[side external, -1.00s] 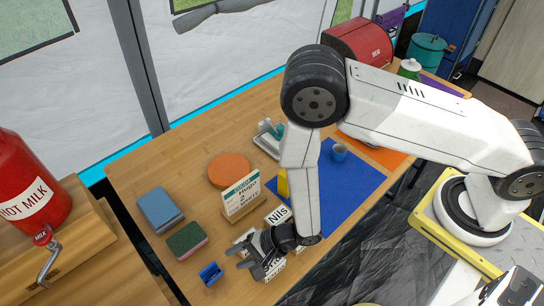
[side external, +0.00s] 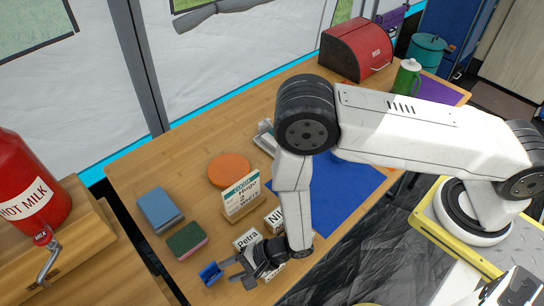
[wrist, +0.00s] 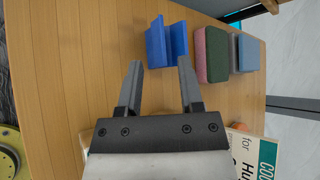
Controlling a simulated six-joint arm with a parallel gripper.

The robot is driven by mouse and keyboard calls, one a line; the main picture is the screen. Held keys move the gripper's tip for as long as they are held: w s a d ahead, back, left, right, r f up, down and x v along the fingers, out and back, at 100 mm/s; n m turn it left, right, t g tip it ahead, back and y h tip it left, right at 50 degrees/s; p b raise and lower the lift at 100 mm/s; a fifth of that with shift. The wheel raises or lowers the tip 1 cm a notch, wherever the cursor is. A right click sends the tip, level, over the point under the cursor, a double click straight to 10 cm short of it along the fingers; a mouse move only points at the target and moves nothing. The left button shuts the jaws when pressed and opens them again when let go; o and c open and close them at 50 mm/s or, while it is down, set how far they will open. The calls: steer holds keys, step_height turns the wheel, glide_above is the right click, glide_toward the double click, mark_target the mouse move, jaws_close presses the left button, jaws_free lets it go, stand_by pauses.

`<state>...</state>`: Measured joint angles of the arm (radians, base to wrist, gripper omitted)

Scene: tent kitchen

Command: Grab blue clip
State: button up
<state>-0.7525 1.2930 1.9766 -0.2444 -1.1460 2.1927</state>
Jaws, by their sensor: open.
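The blue clip (side external: 211,273) lies on the wooden table near its front left edge in the side view. In the wrist view the blue clip (wrist: 166,42) is just beyond my fingertips, roughly in line with the gap between them. My gripper (side external: 230,276) is open and empty, low over the table, with its fingers pointing at the clip. The wrist view shows the two fingers of my gripper (wrist: 158,72) spread apart, with bare table between them. In the side view the fingertips are very close to the clip; I cannot tell whether they touch it.
A green and pink sponge (side external: 187,240) and a blue sponge (side external: 160,209) lie beyond the clip. A card stand (side external: 241,197), name cards such as "Petra" (side external: 247,239), and an orange disc (side external: 229,170) are nearby. The table's front edge is close to the clip.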

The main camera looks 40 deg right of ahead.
mark_target(216, 278)
steer(key=shift+x, duration=2.6)
steer(key=shift+s, duration=0.1)
steer(key=shift+d+f, duration=0.1)
jaws_close()
